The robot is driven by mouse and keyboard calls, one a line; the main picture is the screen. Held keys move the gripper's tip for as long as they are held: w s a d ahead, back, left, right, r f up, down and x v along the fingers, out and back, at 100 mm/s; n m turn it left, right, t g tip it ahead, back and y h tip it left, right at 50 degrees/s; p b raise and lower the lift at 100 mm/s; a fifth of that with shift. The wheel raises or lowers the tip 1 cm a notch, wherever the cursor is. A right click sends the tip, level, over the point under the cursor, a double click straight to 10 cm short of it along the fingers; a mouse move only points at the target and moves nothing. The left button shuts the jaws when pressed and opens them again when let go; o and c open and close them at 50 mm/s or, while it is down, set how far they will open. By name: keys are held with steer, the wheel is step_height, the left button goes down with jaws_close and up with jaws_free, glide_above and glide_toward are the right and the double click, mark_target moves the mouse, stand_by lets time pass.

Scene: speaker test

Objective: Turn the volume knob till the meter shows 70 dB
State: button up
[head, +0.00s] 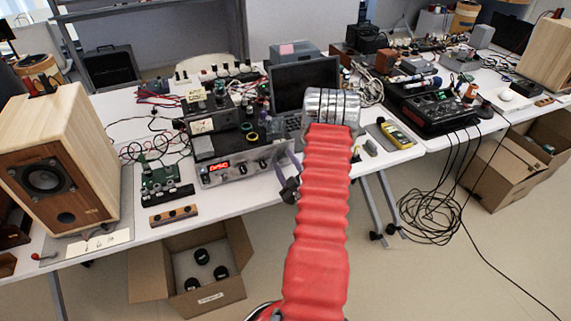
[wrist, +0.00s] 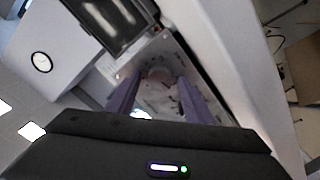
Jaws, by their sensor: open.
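A silver amplifier (head: 228,173) with a red lit display (head: 218,167) and dark knobs (head: 243,168) stands at the table's front edge in the head view. The display digits are too blurred to be sure of. A yellow hand-held meter (head: 397,134) lies to the right of my arm; its reading is too small to read. My gripper (head: 286,167) is partly hidden behind my red-sleeved arm, by the amplifier's right end. In the wrist view my gripper's (wrist: 155,90) purple fingers are spread apart. A pale round shape (wrist: 158,74) shows between them; I cannot tell whether it is the volume knob.
A wooden speaker (head: 90,140) stands at the left. A laptop (head: 305,85) and a black mixer (head: 437,110) stand farther back. Open cardboard boxes (head: 165,255) and coiled black cables (head: 430,215) are on the floor. A small circuit board (head: 160,178) sits left of the amplifier.

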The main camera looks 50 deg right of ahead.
steer(key=shift+c, duration=0.6)
steer(key=c, duration=0.9)
steer(key=shift+c, duration=0.2)
steer(key=shift+m, duration=0.5)
steer(key=m, duration=1)
steer(key=shift+s+d, duration=0.15)
steer(key=shift+m, duration=0.4)
